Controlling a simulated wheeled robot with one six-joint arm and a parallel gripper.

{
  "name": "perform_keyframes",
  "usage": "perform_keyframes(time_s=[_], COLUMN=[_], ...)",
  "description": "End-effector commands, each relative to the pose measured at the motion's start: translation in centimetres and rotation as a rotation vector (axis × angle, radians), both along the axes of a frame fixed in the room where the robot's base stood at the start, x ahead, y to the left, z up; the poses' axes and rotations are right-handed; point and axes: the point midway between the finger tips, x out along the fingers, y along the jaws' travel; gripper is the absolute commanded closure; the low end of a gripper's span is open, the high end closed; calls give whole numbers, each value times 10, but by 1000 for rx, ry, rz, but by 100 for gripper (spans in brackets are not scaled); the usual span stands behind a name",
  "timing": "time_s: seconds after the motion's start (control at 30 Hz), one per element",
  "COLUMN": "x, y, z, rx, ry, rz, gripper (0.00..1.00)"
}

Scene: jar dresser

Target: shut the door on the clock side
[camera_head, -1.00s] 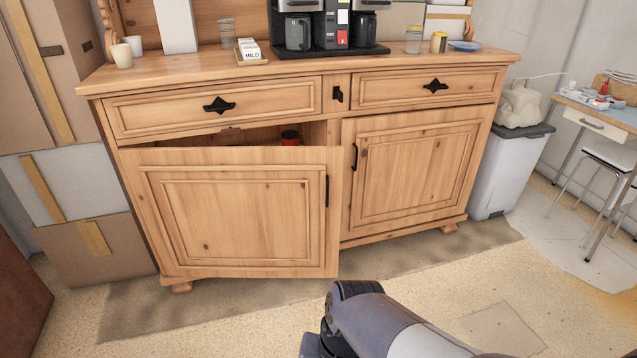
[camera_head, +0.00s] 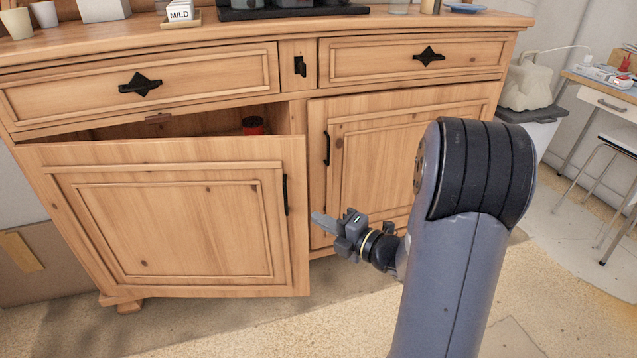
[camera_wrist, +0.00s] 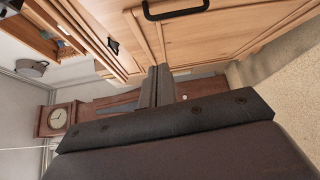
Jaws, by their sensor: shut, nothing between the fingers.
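The clock (camera_wrist: 58,118), in a dark wooden case, shows at the left of the wrist view. The dresser's left door (camera_head: 180,225) is ajar in the head view, its free right edge swung out and a dark gap above it. Its black handle (camera_head: 285,195) is near that edge. My gripper (camera_head: 316,219) is shut and empty, pointing left beside the door's free edge; I cannot tell whether it touches. Its closed fingers (camera_wrist: 160,80) also show in the wrist view. The right door (camera_head: 365,160) is shut, partly hidden by my arm.
A red can (camera_head: 252,126) stands inside the open compartment. Drawers (camera_head: 140,88) above are shut. Cups and a coffee machine stand on the dresser top. A bin (camera_head: 540,125) and a desk with a stool are at the right. The floor in front is clear.

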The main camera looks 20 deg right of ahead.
Motion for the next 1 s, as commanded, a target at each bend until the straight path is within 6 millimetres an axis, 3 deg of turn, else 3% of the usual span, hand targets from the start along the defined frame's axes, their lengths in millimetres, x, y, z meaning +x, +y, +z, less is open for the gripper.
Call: perform_keyframes(time_s=[0.1,0.2,0.37,0.77,1.0], x=[8,13,29,102,129], y=[-18,-20,-10,31,19], z=[-5,-5,-6,-7,-6], rx=[95,122,120,119,118], ry=[20,24,23,22,23], rz=[-68,-83,-79,-78,-83], gripper=[100,100,100,100,100])
